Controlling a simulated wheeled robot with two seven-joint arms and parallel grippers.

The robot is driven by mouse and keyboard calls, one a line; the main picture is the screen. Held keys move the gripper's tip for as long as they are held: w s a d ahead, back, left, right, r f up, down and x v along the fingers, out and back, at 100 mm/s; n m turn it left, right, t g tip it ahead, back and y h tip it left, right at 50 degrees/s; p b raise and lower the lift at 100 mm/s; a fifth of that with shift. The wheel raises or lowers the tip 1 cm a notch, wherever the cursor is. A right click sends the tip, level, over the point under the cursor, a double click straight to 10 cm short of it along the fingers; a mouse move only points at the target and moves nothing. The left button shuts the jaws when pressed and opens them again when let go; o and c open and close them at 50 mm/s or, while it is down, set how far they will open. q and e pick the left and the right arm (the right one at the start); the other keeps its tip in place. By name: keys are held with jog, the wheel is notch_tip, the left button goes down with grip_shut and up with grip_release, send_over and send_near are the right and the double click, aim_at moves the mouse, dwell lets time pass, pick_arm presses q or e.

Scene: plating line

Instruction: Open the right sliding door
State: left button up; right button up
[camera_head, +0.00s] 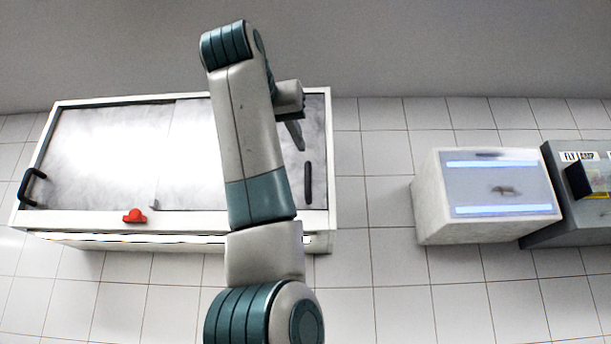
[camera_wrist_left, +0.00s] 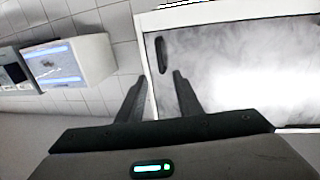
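My left gripper (camera_head: 297,135) is in front of the right door, above the handle in the picture. In the left wrist view its two fingers (camera_wrist_left: 158,98) are apart and empty, and the handle (camera_wrist_left: 161,55) shows beyond the gap between them, not touched. My right gripper is not in view.
A red knob (camera_head: 134,215) and a small grey tab (camera_head: 153,204) sit at the cabinet's lower edge. A white box with a lit panel (camera_head: 500,185) and a grey unit labelled "FLY" (camera_head: 560,215) stand at right. Bare tiles (camera_head: 375,190) lie between.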

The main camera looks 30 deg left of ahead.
aim_at(307, 178)
pick_arm(q)
jog(key=p+x, duration=0.8)
jog(key=x, duration=0.7)
jog(key=shift+w+a+p, duration=0.1)
jog(key=shift+w+p, duration=0.2)
jog(key=shift+w, duration=0.05)
jog(key=shift+w+a, duration=0.25)
jog(key=shift+w, duration=0.35)
jog(key=shift+f, duration=0.1)
grip_shut()
